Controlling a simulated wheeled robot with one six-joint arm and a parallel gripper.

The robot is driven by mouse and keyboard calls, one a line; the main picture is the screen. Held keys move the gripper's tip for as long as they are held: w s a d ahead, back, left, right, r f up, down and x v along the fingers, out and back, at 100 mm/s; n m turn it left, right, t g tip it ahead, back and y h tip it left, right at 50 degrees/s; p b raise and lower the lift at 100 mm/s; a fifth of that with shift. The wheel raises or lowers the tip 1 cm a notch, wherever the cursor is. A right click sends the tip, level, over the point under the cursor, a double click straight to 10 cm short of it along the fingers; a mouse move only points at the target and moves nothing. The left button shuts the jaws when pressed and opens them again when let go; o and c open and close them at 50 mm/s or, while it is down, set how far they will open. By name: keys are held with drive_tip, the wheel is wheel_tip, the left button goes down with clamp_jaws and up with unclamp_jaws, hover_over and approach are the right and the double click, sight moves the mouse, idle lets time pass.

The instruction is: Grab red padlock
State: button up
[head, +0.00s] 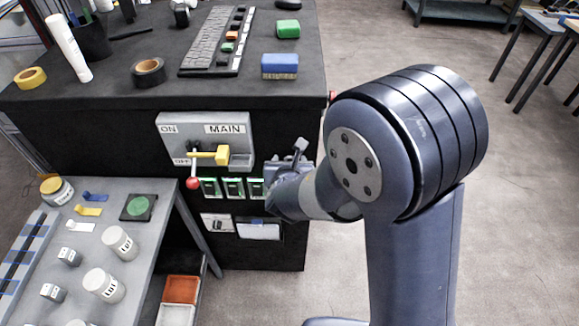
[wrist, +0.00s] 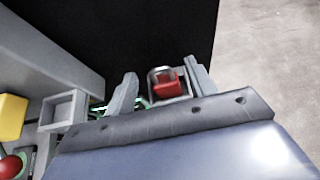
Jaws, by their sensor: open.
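The red padlock (wrist: 169,89) with its grey shackle shows in the wrist view. It appears in the gap between the two grey fingers of my gripper (wrist: 161,72), closer to the right one. The gripper is open, and I cannot tell whether either finger touches the padlock. The lower part of the padlock is hidden behind the gripper's body. In the head view my gripper (head: 292,160) is at the black cabinet's front, right of the MAIN switch panel, and I cannot make out the padlock there.
The grey MAIN switch panel (head: 207,127) with a yellow handle (head: 221,155) and red knob (head: 193,183) is left of my gripper. Green-lit units (head: 233,188) sit below it. A grey bench (head: 150,215) with jars stands at lower left.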

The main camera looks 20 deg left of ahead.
drive_tip(key=shift+c, duration=0.3)
drive_tip(key=c, duration=1)
